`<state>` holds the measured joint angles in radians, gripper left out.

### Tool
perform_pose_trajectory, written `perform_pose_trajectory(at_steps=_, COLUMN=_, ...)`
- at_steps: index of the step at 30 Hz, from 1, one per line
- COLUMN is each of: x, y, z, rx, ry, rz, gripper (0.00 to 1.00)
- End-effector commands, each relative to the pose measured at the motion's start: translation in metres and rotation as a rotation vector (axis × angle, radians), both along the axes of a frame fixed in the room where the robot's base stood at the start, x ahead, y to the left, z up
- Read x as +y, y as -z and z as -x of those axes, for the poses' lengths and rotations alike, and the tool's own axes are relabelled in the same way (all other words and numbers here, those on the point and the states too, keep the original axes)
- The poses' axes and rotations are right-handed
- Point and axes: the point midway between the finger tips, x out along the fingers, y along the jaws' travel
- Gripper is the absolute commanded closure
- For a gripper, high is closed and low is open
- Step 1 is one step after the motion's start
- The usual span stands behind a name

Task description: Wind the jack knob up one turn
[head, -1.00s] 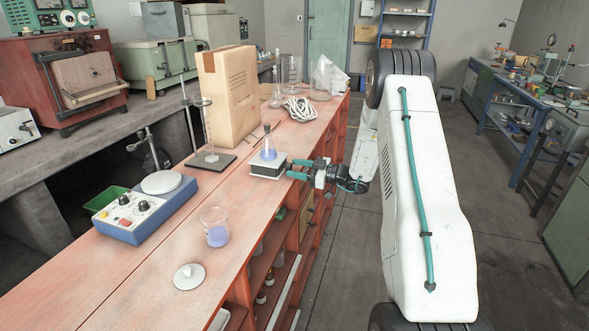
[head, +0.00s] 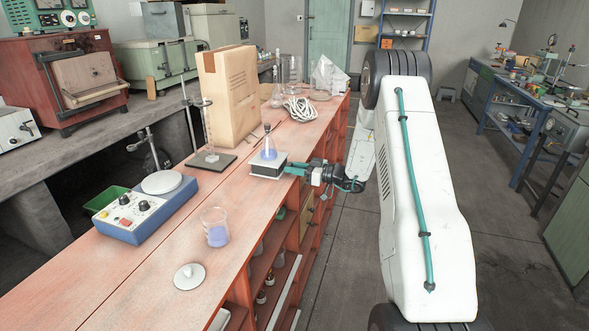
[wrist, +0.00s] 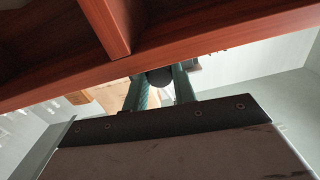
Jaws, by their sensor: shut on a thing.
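The lab jack (head: 268,168) is a small white-and-dark block near the right edge of the red bench. A flask (head: 268,150) with blue liquid stands upright on its top. My gripper (head: 290,170) reaches in from the right, level with the jack's side. In the wrist view its teal fingers (wrist: 161,86) are closed around the dark round jack knob (wrist: 159,77). In the head view the knob is hidden by the fingers.
A beaker (head: 216,229) with blue liquid and a round lid (head: 189,276) stand nearer. A blue hotplate stirrer (head: 146,210) is at left. The aisle floor is clear.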

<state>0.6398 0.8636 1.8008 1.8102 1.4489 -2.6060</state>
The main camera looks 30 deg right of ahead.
Motion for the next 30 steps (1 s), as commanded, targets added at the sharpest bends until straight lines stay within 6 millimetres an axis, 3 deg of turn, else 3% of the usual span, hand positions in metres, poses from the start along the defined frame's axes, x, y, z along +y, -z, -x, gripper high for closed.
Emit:
perform_pose_trajectory(at_steps=6, x=-0.0009, y=-0.0003, z=-0.0004, rx=0.100, ry=0.001, rz=-0.128, gripper=0.96)
perform_pose_trajectory(at_steps=16, x=-0.0010, y=-0.0004, z=-0.0005, rx=0.110, ry=0.002, rz=-0.141, gripper=0.96)
perform_pose_trajectory(at_steps=17, x=-0.0010, y=-0.0004, z=-0.0005, rx=0.110, ry=0.002, rz=-0.140, gripper=0.65)
perform_pose_trajectory(at_steps=18, x=-0.0010, y=-0.0004, z=-0.0005, rx=0.110, ry=0.002, rz=-0.140, gripper=0.54)
perform_pose_trajectory(at_steps=30, x=-0.0062, y=-0.0002, z=0.0061, rx=0.110, ry=0.002, rz=-0.141, gripper=0.51)
